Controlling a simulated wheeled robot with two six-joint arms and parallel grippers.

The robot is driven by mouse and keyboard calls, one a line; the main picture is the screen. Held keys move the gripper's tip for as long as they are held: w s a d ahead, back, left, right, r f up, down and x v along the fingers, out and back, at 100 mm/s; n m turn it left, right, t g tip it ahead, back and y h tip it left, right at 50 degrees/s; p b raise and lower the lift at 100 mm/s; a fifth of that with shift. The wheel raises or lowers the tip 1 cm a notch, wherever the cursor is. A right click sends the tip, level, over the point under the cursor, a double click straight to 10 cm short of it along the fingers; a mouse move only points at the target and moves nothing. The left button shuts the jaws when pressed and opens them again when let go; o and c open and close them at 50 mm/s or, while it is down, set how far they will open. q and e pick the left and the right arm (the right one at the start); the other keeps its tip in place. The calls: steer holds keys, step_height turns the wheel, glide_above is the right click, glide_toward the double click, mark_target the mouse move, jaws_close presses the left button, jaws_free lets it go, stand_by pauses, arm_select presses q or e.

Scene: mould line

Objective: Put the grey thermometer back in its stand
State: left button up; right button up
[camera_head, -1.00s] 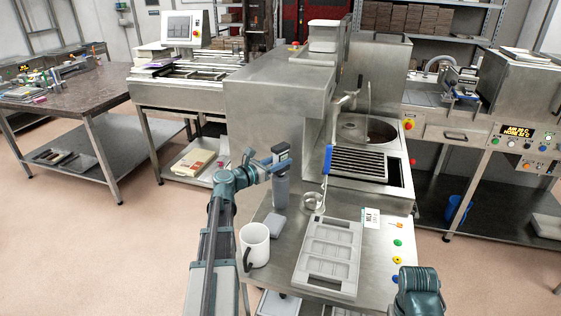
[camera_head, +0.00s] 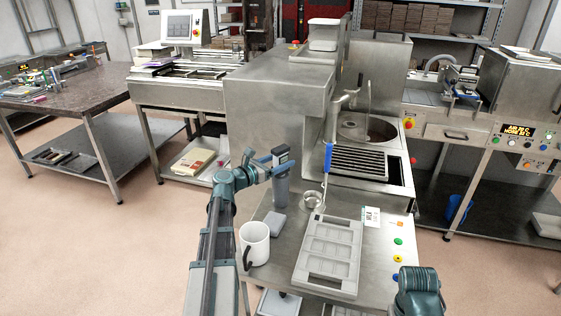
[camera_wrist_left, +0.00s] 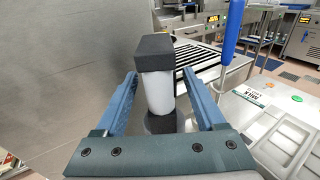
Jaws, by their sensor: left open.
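The grey thermometer, with a dark block-shaped head (camera_head: 280,150) and a pale body (camera_wrist_left: 160,93), is upright. Its lower end meets a dark grey round piece (camera_wrist_left: 163,123) in the wrist view; a grey cylinder (camera_head: 281,192), seemingly its stand, shows below it in the head view. How deep it sits is hidden. My left gripper (camera_head: 275,166) is open. In the wrist view its two blue fingers (camera_wrist_left: 160,88) are on either side of the thermometer, with visible gaps. My right arm's link shows at the lower right; its gripper is outside the picture.
A white mug (camera_head: 254,243) and a small grey block (camera_head: 272,224) are near the stand. A pale mould tray (camera_head: 329,284) lies to the right. A blue-handled tool (camera_head: 328,158) stands in a small glass bowl (camera_head: 312,201). A steel machine housing (camera_head: 270,100) rises close behind.

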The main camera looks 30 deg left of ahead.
arm_select(q)
steer(key=f+v, duration=0.1)
steer(key=v, duration=1.2)
steer(key=shift+s+r+p, duration=0.35)
steer(key=shift+r+p, duration=0.05)
steer(key=shift+r, duration=0.15)
steer(key=shift+a, duration=0.15)
